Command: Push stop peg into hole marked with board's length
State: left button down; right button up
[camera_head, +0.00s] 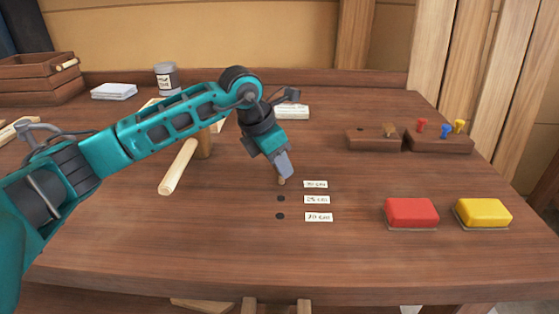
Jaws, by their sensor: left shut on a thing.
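My left gripper (284,166) is shut on a small wooden peg (281,181) and points down at the bench. The peg's lower end is beside the top label (315,184), which seems to read 30 cm. Whether the peg is in a hole or just above it I cannot tell. Below it are two open dark holes: one (280,198) by a label (317,200) that seems to read 25 cm, one (280,216) by a label (318,217) that seems to read 20 cm. No measured board is clearly identifiable. My right gripper is not in view.
A mallet (178,168) lies left of the holes, partly behind my arm. A red block (411,212) and a yellow block (483,213) sit at right. Two wooden holders (359,143) (452,144) stand behind them, one with coloured pegs. The front middle is clear.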

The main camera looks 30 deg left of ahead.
pick_arm(q)
jog(key=shift+f, duration=0.25)
jog(key=c, duration=0.8)
grip_release()
notch_tip(320, 180, up, 8)
jog(key=p, duration=0.5)
jog(key=shift+r, duration=0.15)
